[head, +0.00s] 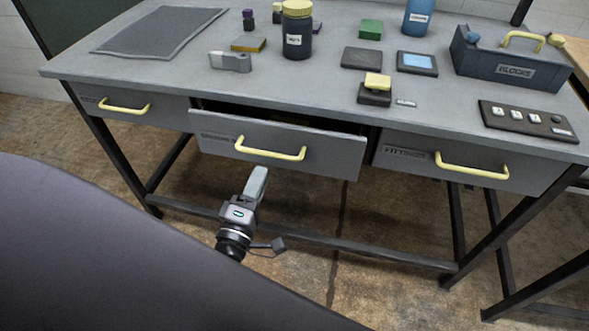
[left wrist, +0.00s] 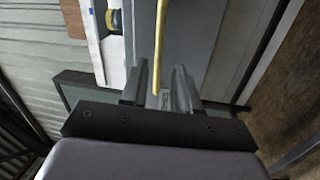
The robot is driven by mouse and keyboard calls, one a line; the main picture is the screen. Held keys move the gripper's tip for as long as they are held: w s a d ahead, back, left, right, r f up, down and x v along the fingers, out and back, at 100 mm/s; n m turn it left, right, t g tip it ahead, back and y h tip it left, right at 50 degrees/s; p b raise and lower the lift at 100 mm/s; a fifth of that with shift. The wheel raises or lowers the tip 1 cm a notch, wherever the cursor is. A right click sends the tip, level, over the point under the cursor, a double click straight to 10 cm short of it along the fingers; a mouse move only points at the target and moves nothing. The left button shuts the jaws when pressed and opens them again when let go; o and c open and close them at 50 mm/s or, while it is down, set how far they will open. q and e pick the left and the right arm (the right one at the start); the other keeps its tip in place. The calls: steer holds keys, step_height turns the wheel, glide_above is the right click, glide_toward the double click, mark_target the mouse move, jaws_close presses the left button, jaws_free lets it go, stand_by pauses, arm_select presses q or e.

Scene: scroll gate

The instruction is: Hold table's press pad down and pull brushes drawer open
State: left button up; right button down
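The table (head: 310,85) has three drawers in its front. The middle drawer (head: 290,138) stands partly open, its dark inside showing behind the front; its label is too faint to read surely. Its yellow handle (head: 270,149) also shows in the left wrist view (left wrist: 160,45). My left gripper (head: 260,182) is just below and in front of this handle. In the left wrist view its two fingers (left wrist: 160,88) are apart, with the handle's near end in line with the gap; no grip on it shows. A black block with a yellow top (head: 377,83), likely the press pad, sits on the tabletop; nothing touches it. My right gripper is out of view.
The left drawer (head: 125,107) and the right drawer marked FITTINGS (head: 450,163) look shut. Black legs and a low crossbar (head: 330,245) stand below.

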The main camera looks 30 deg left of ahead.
mark_target(267, 153)
arm_select(q)
steer(key=shift+w+a+r+n+y, duration=0.2)
steer(key=shift+w+a+n, duration=0.15)
steer(key=shift+w, duration=0.85)
steer(key=shift+w+a+r+n+y, duration=0.2)
steer(key=shift+w+a+r+n, duration=0.1)
steer(key=shift+w, duration=0.95)
steer(key=shift+w+a+r+n+y, duration=0.15)
steer(key=shift+w+a+n+y, duration=0.15)
steer(key=shift+w, duration=0.9)
jaws_close()
